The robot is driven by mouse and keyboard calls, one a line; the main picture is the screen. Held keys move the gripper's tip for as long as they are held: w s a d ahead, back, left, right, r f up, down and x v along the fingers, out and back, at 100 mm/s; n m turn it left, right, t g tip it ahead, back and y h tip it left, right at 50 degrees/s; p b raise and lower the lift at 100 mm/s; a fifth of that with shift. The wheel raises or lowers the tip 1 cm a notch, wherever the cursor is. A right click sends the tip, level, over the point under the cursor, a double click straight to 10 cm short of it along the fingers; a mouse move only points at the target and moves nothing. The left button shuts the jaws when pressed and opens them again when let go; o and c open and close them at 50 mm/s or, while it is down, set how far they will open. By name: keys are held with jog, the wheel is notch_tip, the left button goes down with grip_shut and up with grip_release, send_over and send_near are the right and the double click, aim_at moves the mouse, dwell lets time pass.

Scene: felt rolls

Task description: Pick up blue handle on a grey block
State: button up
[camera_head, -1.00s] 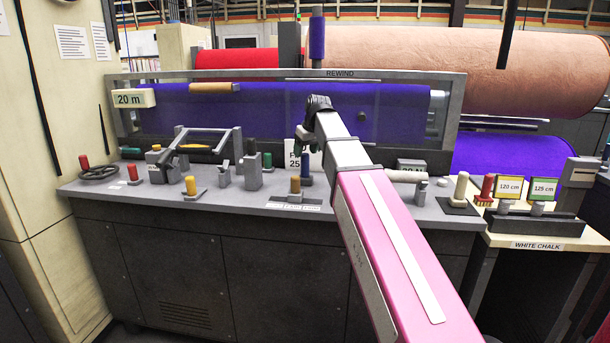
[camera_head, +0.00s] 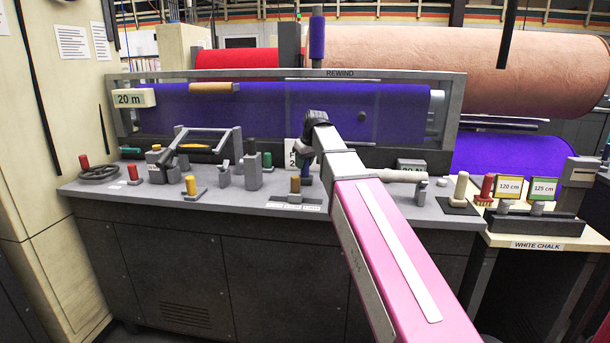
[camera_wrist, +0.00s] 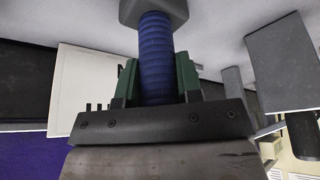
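The blue handle (camera_wrist: 155,60) is a ridged upright grip on a grey block (camera_wrist: 150,10), seen large in the wrist view. In the head view the blue handle (camera_head: 308,167) stands on the grey bench, partly hidden by my gripper (camera_head: 304,160). In the wrist view my gripper (camera_wrist: 157,82) has its green fingers on either side of the handle, very close to it. Whether both fingers touch the handle cannot be told. The handle's near end is hidden by the gripper body. The grey block appears to rest on the bench.
A white sign (camera_head: 291,153) stands behind the handle. A light cylinder (camera_head: 403,176) lies to the right. A framed panel (camera_head: 340,76) stands behind.

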jog(key=shift+r, duration=0.1)
jog(key=shift+r, duration=0.6)
notch_tip(320, 180, up, 2)
jog(key=shift+r, duration=0.2)
jog(key=s+a+r, duration=0.3)
jog(key=a+r, duration=0.4)
jog(key=a, duration=0.4)
jog(key=shift+a, duration=0.15)
jog(key=shift+r, duration=0.1)
